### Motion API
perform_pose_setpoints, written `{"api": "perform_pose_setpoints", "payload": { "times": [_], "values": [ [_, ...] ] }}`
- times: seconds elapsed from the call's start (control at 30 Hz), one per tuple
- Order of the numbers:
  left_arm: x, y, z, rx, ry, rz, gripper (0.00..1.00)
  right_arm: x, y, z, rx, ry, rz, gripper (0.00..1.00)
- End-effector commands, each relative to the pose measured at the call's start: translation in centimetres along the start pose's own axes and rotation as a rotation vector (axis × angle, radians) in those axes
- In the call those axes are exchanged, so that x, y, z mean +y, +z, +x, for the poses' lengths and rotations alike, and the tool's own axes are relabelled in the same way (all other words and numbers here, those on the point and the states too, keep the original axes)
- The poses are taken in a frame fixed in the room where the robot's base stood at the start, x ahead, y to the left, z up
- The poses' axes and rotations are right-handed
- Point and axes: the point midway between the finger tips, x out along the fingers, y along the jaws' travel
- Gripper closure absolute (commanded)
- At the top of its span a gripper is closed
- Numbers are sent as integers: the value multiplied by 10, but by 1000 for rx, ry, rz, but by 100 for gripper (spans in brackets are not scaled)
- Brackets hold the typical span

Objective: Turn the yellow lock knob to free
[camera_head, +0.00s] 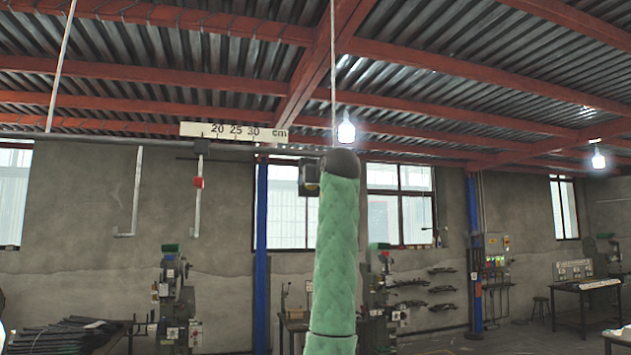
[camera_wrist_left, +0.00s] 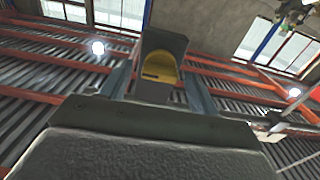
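The yellow lock knob (camera_wrist_left: 160,66) shows in the left wrist view as a yellow rounded part recessed in a dark block (camera_wrist_left: 165,42). My left gripper (camera_wrist_left: 161,80) has its two grey fingers spread, one at each side of the block. I cannot tell whether either finger touches it. In the head view a small dark block (camera_head: 309,176) hangs by the rail, partly hidden behind a green padded sleeve, and the knob is not clear there. My left gripper's fingers are not visible in the head view. My right gripper is not in view.
A long overhead rail carries a white centimetre scale (camera_head: 234,132). A red piece (camera_head: 198,182) sits on a rod hanging below it. A lamp (camera_head: 346,130) hangs behind. Machines (camera_head: 175,295) and a dark table (camera_head: 585,290) stand farther back.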

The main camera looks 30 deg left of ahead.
Motion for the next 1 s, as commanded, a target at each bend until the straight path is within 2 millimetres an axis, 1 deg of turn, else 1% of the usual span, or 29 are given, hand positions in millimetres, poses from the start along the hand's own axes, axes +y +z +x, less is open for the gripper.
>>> {"api": "perform_pose_setpoints", "payload": {
  "times": [0.03,0.17,0.2,0.23,0.43,0.57,0.77,1.0],
  "values": [
    [0,0,0,0,0,0,48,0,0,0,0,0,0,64],
    [0,0,0,0,0,0,74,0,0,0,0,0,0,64],
    [0,0,0,0,0,0,81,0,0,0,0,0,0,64],
    [0,0,0,0,0,0,83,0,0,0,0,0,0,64],
    [0,0,0,0,1,-10,83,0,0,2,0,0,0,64],
    [1,1,-1,1,2,-44,83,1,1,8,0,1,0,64],
    [1,3,-1,0,3,-150,83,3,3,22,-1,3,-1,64],
    [1,3,-1,0,3,-324,83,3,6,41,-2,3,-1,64]
  ]
}}
